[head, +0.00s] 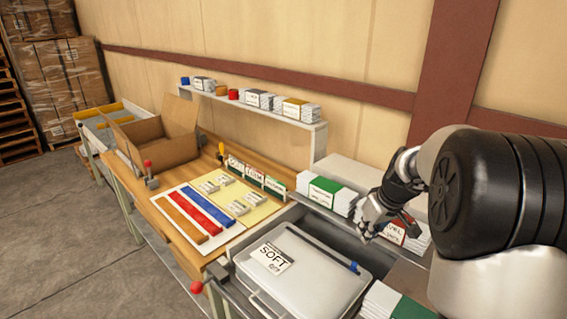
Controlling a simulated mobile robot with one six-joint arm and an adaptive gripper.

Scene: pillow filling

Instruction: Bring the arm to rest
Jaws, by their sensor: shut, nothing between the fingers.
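My gripper (376,212) is at the right of the head view, at the end of my black and white arm. It is shut and holds nothing. It hangs above the back right part of a grey bin, near stacks of labelled white packets. A light grey case labelled SOFT (305,268) lies in the bin below and to the left of my gripper. My gripper appears apart from the case. Part of the bench behind my arm is hidden.
Packets with green bands (327,194) stand left of my gripper. A board with orange, red and blue strips (192,212) lies on the wooden bench. An open cardboard box (160,140) stands farther left. A raised shelf (262,112) holds more packets along the wall.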

